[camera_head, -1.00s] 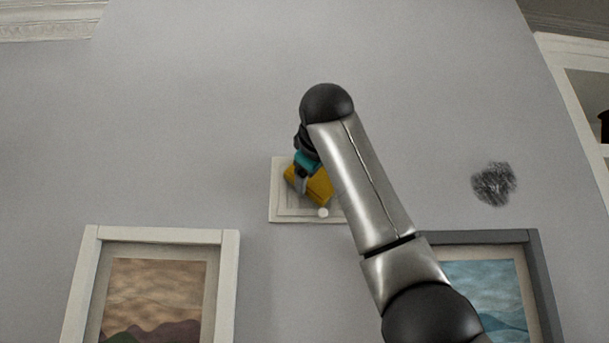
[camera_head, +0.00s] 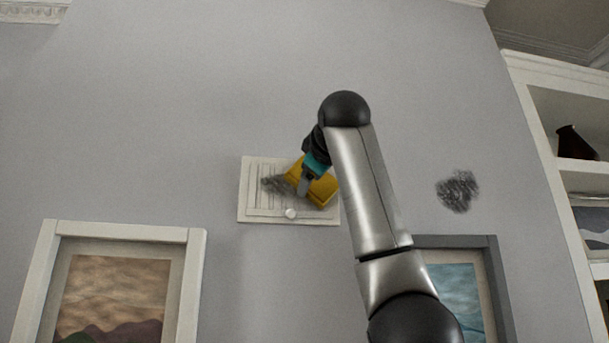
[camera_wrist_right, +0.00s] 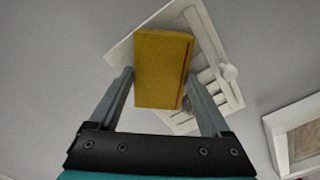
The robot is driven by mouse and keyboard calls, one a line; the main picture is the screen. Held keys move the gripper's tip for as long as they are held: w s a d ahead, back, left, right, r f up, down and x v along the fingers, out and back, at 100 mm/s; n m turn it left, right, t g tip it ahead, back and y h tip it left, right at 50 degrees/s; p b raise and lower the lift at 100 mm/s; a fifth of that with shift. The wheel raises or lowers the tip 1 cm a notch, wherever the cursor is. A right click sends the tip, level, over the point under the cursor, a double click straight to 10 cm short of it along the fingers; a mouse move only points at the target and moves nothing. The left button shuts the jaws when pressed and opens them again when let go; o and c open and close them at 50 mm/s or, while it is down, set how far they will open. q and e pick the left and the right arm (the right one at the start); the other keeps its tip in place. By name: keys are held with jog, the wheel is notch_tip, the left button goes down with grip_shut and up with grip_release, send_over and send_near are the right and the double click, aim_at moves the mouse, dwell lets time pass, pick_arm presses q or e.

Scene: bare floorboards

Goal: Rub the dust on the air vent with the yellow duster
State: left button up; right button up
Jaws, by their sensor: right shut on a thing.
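The white air vent (camera_head: 254,200) is on the grey wall, with slats and a round white knob at its lower edge. A dark dust patch (camera_head: 276,185) shows on its slats, left of the duster. The yellow duster (camera_head: 322,190) is in front of the vent's right part; I cannot tell whether it touches. My right gripper (camera_head: 303,186) is shut on the duster. In the right wrist view the duster (camera_wrist_right: 162,70) sits between the two fingers, with the vent (camera_wrist_right: 208,50) behind it. My left gripper is not in view.
Another dark smudge (camera_head: 457,191) is on the wall to the right. A white-framed picture (camera_head: 196,270) hangs lower left and a dark-framed picture (camera_head: 490,270) lower right, partly behind my arm. A white shelf unit (camera_head: 545,150) stands at the right edge.

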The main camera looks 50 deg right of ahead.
jog(key=shift+s+d, duration=0.5)
jog(key=shift+d, duration=0.1)
jog(key=shift+w+a+p, duration=0.3)
jog(key=shift+w+a, duration=1.2)
jog(key=shift+a, duration=0.3)
jog(key=shift+w+a+p, duration=0.3)
jog(key=shift+w+a, duration=1.2)
jog(key=shift+a, duration=0.25)
jog(key=shift+w+a, duration=0.9)
jog(key=shift+a, duration=0.15)
jog(key=shift+f, duration=0.1)
jog(key=shift+s+a+b, duration=0.4)
jog(key=shift+s+b, duration=0.05)
jog(key=shift+b, duration=0.05)
jog(key=shift+b+v, duration=0.8)
jog(key=shift+v, duration=1.6)
